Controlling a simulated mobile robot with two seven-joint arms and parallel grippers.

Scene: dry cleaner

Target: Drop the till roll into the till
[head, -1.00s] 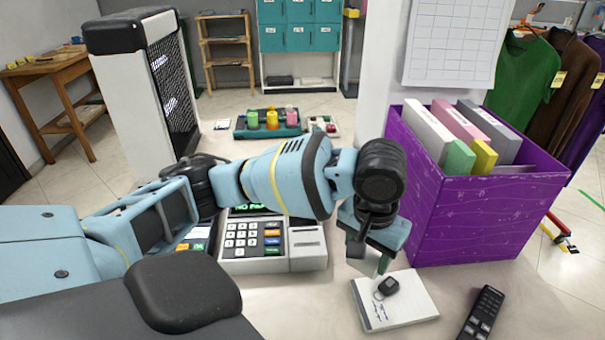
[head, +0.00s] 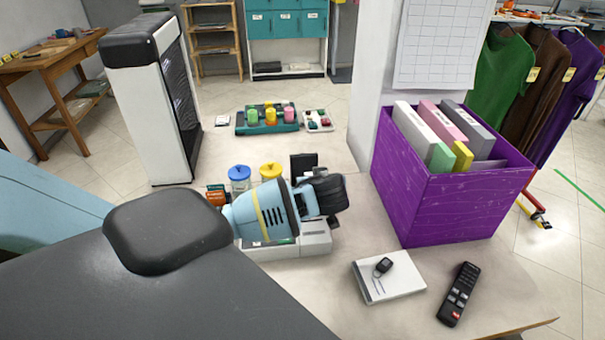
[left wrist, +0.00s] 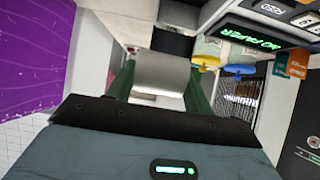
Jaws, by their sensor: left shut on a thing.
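The till (head: 317,239) stands on the counter in the head view, mostly covered by my left arm; its display (left wrist: 253,38) reads "NO PAPER" in the left wrist view. My left gripper (left wrist: 160,88) is shut on the white till roll (left wrist: 160,72), which sits between its two dark green fingers. In the head view my left wrist is above the right part of the till, and the fingers and roll are hidden behind it. I cannot tell whether the till's paper bay is open, or how high the roll is above it. My right gripper is not in view.
A purple box (head: 455,205) of folders stands right of the till. A white pad (head: 388,276) with a key fob and a black remote (head: 459,293) lie in front. Blue (head: 239,175) and yellow (head: 270,171) lidded jars stand behind the till. The counter between till and box is clear.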

